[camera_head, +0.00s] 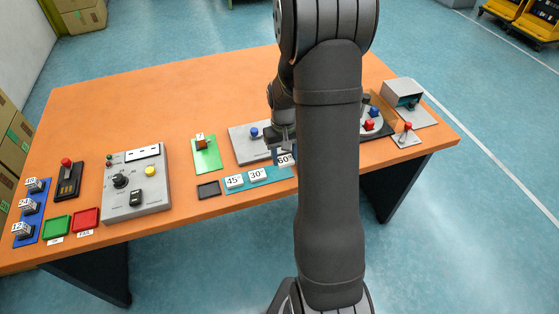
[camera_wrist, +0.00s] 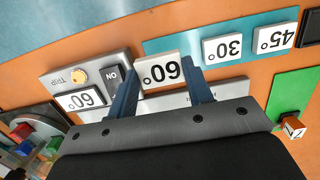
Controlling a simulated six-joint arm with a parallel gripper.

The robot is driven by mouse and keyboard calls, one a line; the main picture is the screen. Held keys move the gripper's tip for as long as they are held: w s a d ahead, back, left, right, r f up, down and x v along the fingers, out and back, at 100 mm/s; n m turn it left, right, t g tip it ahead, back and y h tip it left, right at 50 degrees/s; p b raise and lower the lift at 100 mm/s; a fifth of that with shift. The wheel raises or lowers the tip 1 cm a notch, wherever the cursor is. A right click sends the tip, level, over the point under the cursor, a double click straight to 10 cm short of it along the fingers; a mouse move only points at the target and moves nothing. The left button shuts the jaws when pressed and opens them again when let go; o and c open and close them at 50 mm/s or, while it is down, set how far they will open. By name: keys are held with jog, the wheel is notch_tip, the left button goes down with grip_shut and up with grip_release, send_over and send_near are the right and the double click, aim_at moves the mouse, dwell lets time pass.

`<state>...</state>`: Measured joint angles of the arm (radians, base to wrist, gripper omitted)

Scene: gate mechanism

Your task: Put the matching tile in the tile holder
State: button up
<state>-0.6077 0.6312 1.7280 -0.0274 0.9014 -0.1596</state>
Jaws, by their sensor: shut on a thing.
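My gripper (camera_wrist: 160,72) is shut on the white 60° tile (camera_wrist: 160,73), one finger on each side of it. In the head view the tile (camera_head: 286,159) shows at the right end of the teal strip (camera_head: 271,175), partly behind my arm; I cannot tell whether it touches the strip. The 45° tile (camera_head: 234,181) and 30° tile (camera_head: 257,174) lie on the strip. A small dark tray (camera_head: 208,190), which looks like the tile holder, lies empty left of the strip. A display (camera_wrist: 80,99) on the grey panel reads 60°.
A green plate with a red-brown block (camera_head: 200,142) stands behind the dark tray. A grey control box (camera_head: 136,185) is further left. The grey panel (camera_head: 240,145) with a blue knob is behind the strip. The table's front edge is close to the tray.

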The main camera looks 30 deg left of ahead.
jog(key=d+r, duration=0.6)
jog(key=d, duration=0.3)
send_near(210, 191)
jog(key=shift+s+d+f, duration=0.1)
jog(key=shift+s+f, duration=0.05)
jog(key=shift+f, duration=1.4)
jog(key=shift+s+f, duration=0.15)
jog(key=shift+f, duration=1.35)
jog(key=shift+f, duration=0.2)
jog(key=o, duration=1)
jog(key=shift+d, duration=0.1)
